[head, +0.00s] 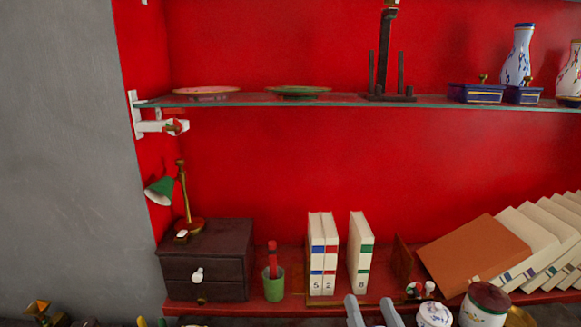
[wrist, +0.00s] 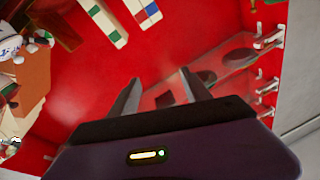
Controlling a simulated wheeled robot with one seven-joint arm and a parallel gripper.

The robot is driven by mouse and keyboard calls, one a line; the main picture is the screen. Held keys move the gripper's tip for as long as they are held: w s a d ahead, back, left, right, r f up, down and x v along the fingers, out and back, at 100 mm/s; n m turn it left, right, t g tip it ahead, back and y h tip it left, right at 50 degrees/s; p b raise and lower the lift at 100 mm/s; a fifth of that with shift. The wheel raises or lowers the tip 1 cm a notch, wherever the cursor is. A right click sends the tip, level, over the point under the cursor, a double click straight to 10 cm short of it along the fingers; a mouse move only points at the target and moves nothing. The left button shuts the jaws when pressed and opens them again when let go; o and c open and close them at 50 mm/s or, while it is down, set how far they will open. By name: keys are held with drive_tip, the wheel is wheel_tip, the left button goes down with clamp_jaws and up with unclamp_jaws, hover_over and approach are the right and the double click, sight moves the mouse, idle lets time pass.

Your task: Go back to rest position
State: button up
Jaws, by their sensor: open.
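My gripper (wrist: 160,92) shows in the wrist view with its two dark fingers spread apart and nothing between them. Behind the fingers are the red back wall and a glass shelf, seen at a slant. In the head view, two grey prongs that look like the fingertips of my gripper (head: 371,309) rise at the bottom edge, in front of the lower red shelf. They stand apart from each other and hold nothing. The rest of my arm is out of the head view.
The glass shelf (head: 230,102) carries plates, a dark stand, blue boxes and vases. On the lower shelf are a dark drawer box (head: 207,262) with a green lamp (head: 160,190), a green cup (head: 273,287), upright books (head: 322,255), leaning books (head: 535,245) and a lidded jar (head: 485,305).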

drive_tip(key=s+d+f+g, duration=0.1)
drive_tip(key=s+f, duration=0.3)
drive_tip(key=s, duration=0.8)
drive_tip(key=s+d+f+n+g+h, duration=0.1)
drive_tip(key=s+d+f+g, duration=0.1)
drive_tip(key=s, duration=1)
drive_tip(key=s+d+f+n+g+h, duration=0.1)
drive_tip(key=s+f, duration=0.4)
drive_tip(key=s, duration=0.8)
drive_tip(key=shift+d+f+g, duration=0.4)
drive_tip(key=shift+d+g, duration=0.3)
drive_tip(key=shift+d, duration=0.4)
